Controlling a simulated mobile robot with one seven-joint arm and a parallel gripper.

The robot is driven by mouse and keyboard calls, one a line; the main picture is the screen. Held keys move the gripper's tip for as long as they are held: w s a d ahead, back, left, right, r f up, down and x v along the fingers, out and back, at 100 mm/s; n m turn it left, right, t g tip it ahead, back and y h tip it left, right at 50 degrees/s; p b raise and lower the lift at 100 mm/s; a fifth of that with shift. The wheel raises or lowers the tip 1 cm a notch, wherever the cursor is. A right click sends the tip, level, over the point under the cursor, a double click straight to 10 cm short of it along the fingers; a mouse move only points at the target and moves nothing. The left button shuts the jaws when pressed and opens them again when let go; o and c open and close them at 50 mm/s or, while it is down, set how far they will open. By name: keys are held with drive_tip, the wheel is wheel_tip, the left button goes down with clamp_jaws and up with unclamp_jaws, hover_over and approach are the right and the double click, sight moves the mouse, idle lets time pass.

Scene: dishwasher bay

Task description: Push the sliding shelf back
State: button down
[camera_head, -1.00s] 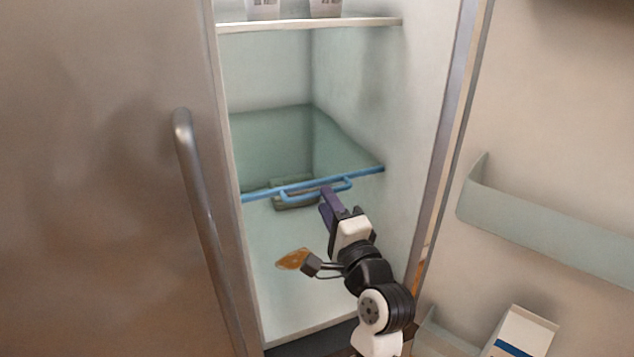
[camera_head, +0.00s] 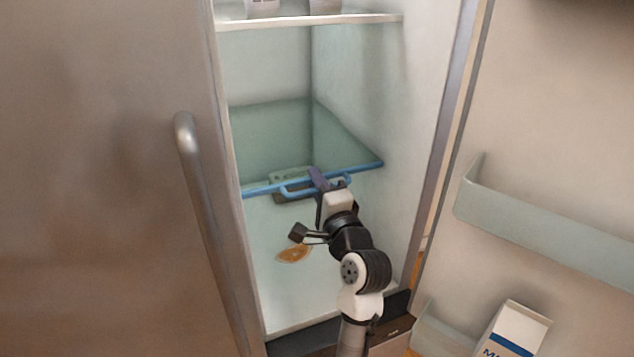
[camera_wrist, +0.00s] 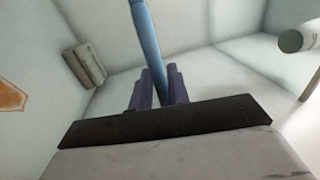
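The sliding shelf is a clear pane with a blue front rim (camera_head: 362,168) and a blue bar handle, set across the middle of the open fridge. My gripper (camera_head: 318,179) is at the shelf's front, by the right part of the handle. In the wrist view a blue bar (camera_wrist: 148,35) of the shelf runs between my purple fingers (camera_wrist: 160,85), which sit close against it on both sides. The dark palm edge hides the bar's near end. I cannot tell whether this bar is handle or rim.
A grey-green box (camera_head: 290,176) is behind the handle. A flat orange piece (camera_head: 294,254) lies on the fridge floor. A fixed white shelf (camera_head: 350,19) holds containers above. The open door with bins (camera_head: 540,225) stands right; a closed metal door with a handle (camera_head: 187,135) stands left.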

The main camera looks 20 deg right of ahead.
drive_tip(key=shift+r, duration=0.3)
approach(286, 138)
drive_tip(key=w, duration=0.3)
drive_tip(key=w+r, duration=0.1)
drive_tip(key=w, duration=0.6)
drive_tip(key=shift+a+r, duration=0.15)
drive_tip(key=shift+r, duration=0.4)
drive_tip(key=c, duration=1.5)
unclamp_jaws()
drive_tip(key=shift+f, duration=0.3)
